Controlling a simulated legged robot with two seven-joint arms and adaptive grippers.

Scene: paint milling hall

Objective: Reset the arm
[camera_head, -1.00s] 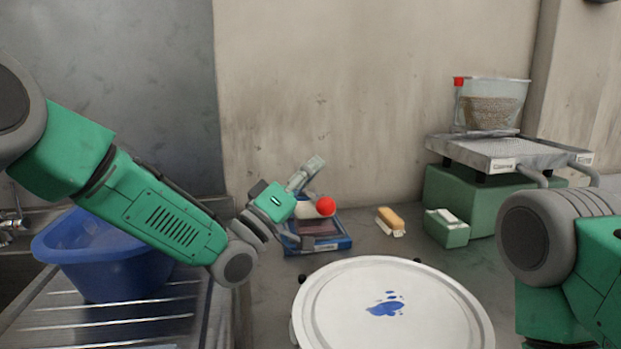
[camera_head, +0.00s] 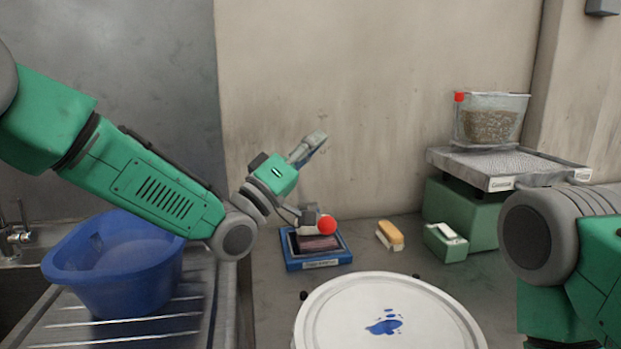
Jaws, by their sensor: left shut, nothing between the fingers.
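My left arm comes in from the left, and its gripper (camera_head: 312,146) is raised above the counter with its fingers together and nothing held. It hangs in front of the wall, above and apart from a blue-framed tray (camera_head: 318,262). A red ball-like thing (camera_head: 327,224) shows at the tray's back edge, beside a grey piece whose form is partly hidden by my wrist. My right arm shows at the right edge, but its gripper is out of the picture.
A white round lid (camera_head: 350,310) with a blue paint blot lies in front. A blue basin (camera_head: 110,285) stands on the ribbed drainer at left. A yellow-topped brush (camera_head: 390,234), a green box (camera_head: 440,246) and a scale (camera_head: 500,166) bearing a clear container (camera_head: 490,125) stand at right.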

